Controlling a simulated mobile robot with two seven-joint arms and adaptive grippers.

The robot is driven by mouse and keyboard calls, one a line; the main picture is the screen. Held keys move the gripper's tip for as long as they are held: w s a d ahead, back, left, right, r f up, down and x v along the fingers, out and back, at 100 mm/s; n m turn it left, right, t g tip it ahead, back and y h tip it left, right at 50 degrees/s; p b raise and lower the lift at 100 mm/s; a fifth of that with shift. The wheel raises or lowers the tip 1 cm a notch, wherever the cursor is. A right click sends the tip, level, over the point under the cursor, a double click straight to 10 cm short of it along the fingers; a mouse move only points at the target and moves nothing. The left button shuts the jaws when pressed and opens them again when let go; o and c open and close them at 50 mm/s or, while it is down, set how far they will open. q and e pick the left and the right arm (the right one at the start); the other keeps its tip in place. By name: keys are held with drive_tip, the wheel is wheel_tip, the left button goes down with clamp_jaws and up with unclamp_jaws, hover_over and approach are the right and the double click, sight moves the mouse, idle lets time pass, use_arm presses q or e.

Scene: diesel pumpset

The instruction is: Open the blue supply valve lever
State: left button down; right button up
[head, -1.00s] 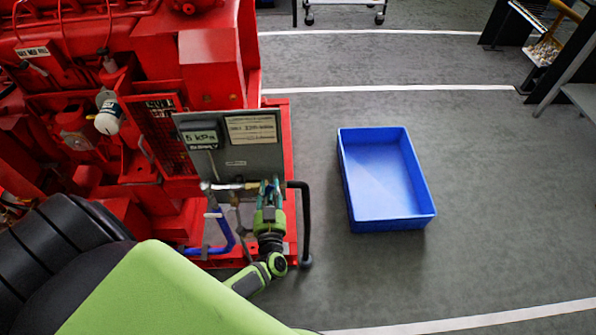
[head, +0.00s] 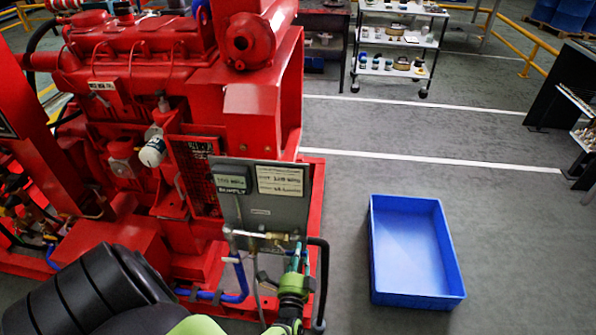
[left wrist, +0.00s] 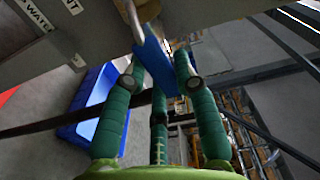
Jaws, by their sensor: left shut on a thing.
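The blue supply valve lever (left wrist: 153,58) shows in the left wrist view as a flat blue strip hanging from a metal stem. My left gripper (left wrist: 160,75) has green fingers on both sides of the lever and is shut on it. In the head view my left gripper (head: 298,258) points up at the right end of the brass and metal valve pipe (head: 262,236). That pipe runs below a grey gauge panel (head: 233,212). The fingers mostly hide the lever in the head view. My right gripper is not in view.
The red diesel pumpset (head: 262,110) fills the left side. A black hose (head: 322,280) runs down right beside my left gripper. A blue bin (head: 410,250) stands on the floor to the right. A shelf trolley (head: 395,40) is at the back. Grey floor between is clear.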

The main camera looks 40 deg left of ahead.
use_arm(q)
drive_tip(key=shift+w+a+f+m, duration=0.1)
drive_tip(key=shift+a+f+m, duration=0.2)
drive_tip(key=shift+m, duration=0.4)
drive_tip(key=c, duration=1.1)
unclamp_jaws()
drive_tip(key=shift+o, duration=0.8)
drive_tip(key=shift+f, duration=0.2)
drive_tip(key=shift+d, duration=0.1)
drive_tip(key=v, duration=0.7)
drive_tip(key=shift+d, duration=0.1)
